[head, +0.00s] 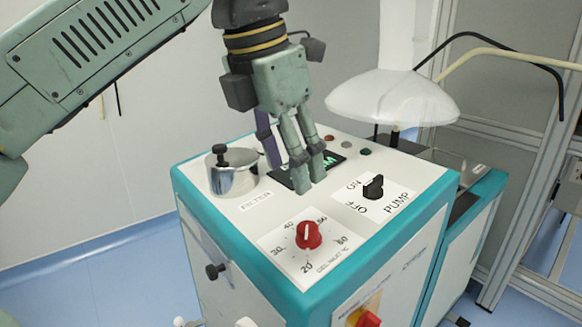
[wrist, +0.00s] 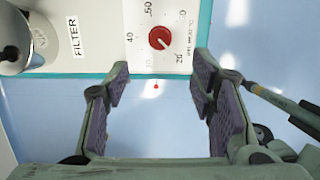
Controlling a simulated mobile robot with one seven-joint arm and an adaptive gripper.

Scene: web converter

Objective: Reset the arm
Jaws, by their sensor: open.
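My gripper (head: 306,170) hangs from my arm above the machine's white top panel in the head view, fingers pointing down. In the wrist view my gripper (wrist: 157,88) is open, with a wide gap between its two padded fingers. Nothing is between them except the view of the blue floor beyond the panel edge. The red gel-heat knob (head: 308,235) is in front of the gripper, apart from it. The same knob (wrist: 160,38) shows beyond the fingertips in the wrist view.
The teal-edged machine (head: 262,200) carries a metal filter pot (head: 232,178) at left and a black pump switch (head: 373,187) at right. A dark display is partly hidden behind my fingers. A white dome (head: 392,98) and a metal frame stand at right.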

